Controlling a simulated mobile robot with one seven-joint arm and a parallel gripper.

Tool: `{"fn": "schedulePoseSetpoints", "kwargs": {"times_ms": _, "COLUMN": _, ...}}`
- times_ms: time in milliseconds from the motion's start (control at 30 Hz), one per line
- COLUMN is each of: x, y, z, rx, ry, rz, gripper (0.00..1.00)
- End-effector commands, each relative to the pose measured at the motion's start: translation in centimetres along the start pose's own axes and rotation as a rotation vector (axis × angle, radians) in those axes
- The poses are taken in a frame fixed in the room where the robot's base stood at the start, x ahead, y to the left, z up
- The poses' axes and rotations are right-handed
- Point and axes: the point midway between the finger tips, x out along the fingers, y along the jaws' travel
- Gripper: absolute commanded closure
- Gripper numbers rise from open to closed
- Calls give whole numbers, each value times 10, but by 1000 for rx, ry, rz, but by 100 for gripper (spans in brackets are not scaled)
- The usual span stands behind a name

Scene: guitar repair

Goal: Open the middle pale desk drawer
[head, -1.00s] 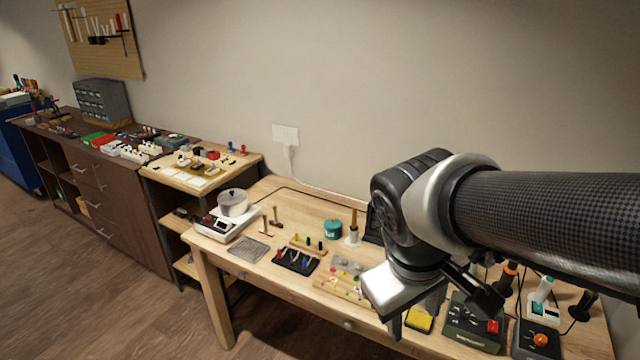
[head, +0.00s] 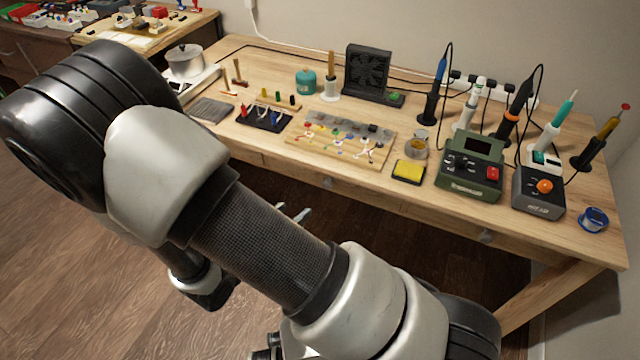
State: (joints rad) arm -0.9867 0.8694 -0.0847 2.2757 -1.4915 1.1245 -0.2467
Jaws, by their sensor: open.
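The pale wooden desk (head: 400,222) stands across the head view, with a row of drawers under its top. The middle drawer (head: 355,193) has a small round grey knob (head: 328,183) and appears shut, its front flush with the desk. My gripper (head: 293,211) is mostly hidden behind my own arm; only its pale fingertips show, apart from each other. It is open and appears empty, below and left of the middle knob in the picture. I cannot tell the distance to the drawer, but no contact is visible.
Another knob (head: 486,236) is on the right drawer. The desktop holds a green soldering station (head: 470,170), a yellow sponge (head: 408,171), a black fan (head: 366,72) and a pot (head: 185,61). Open wooden floor (head: 60,270) lies in front, left of the desk.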

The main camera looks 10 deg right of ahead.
Motion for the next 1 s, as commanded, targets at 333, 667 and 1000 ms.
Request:
{"fn": "schedulePoseSetpoints", "kwargs": {"times_ms": 333, "x": 60, "y": -2, "z": -2, "rx": 2, "ry": 1, "rz": -7, "gripper": 55}}
{"fn": "schedulePoseSetpoints", "kwargs": {"times_ms": 667, "x": 131, "y": -2, "z": -2, "rx": 4, "ry": 1, "rz": -6, "gripper": 55}}
{"fn": "schedulePoseSetpoints", "kwargs": {"times_ms": 1000, "x": 170, "y": -2, "z": 0, "rx": 3, "ry": 2, "rz": -4, "gripper": 55}}
